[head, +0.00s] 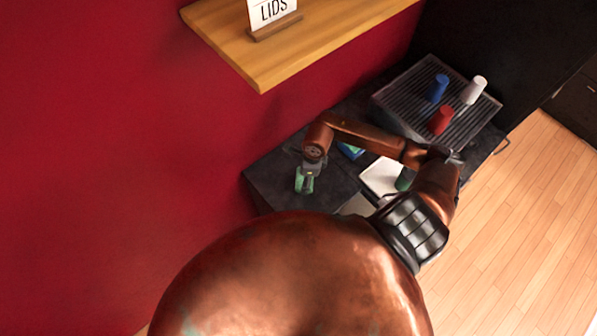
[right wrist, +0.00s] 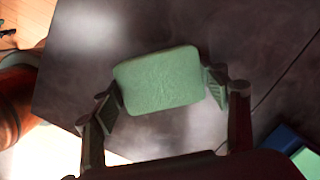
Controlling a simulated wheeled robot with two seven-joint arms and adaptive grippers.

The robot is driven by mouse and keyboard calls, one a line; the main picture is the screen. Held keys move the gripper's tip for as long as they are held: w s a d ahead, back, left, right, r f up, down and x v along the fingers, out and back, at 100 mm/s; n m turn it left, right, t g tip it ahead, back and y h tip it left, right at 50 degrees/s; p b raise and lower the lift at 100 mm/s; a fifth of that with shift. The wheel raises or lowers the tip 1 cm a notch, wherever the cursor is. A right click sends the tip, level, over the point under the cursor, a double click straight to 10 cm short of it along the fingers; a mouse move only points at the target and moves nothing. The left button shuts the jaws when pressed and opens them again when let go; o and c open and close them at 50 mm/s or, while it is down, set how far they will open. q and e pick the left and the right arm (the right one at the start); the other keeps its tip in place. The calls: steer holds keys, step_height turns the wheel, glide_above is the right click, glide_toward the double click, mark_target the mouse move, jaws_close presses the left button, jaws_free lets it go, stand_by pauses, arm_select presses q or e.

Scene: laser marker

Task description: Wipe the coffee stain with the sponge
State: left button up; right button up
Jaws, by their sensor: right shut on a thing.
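The green sponge (right wrist: 160,84) is held between the two fingers of my right gripper (right wrist: 163,95), over the dark countertop (right wrist: 250,50). In the head view the sponge (head: 299,183) shows small at the tips of my right gripper (head: 305,180), near the counter's left end. The gripper points down; I cannot tell whether the sponge touches the counter. I cannot make out a coffee stain for certain; the sponge or arm may cover it. My left gripper is not in view.
A slatted metal rack (head: 392,97) at the back right holds a blue cup (head: 438,88), a red cup (head: 440,121) and a white cup (head: 474,89). A blue and green item (head: 350,151) and a white item (head: 380,178) lie right of the gripper. A wooden shelf (head: 330,45) hangs above.

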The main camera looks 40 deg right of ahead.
mark_target(297, 184)
steer(key=a, duration=0.3)
steer(key=shift+s+a, duration=0.1)
steer(key=shift+a, duration=0.2)
step_height(297, 184, up, 3)
steer(key=shift+d+f+p, duration=0.1)
steer(key=shift+f+p, duration=0.05)
steer(key=shift+p, duration=0.3)
steer(key=shift+r+p, duration=1.35)
steer(key=shift+r, duration=1.4)
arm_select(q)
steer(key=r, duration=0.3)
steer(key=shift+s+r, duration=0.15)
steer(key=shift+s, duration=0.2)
arm_select(e)
steer(key=shift+f, duration=0.1)
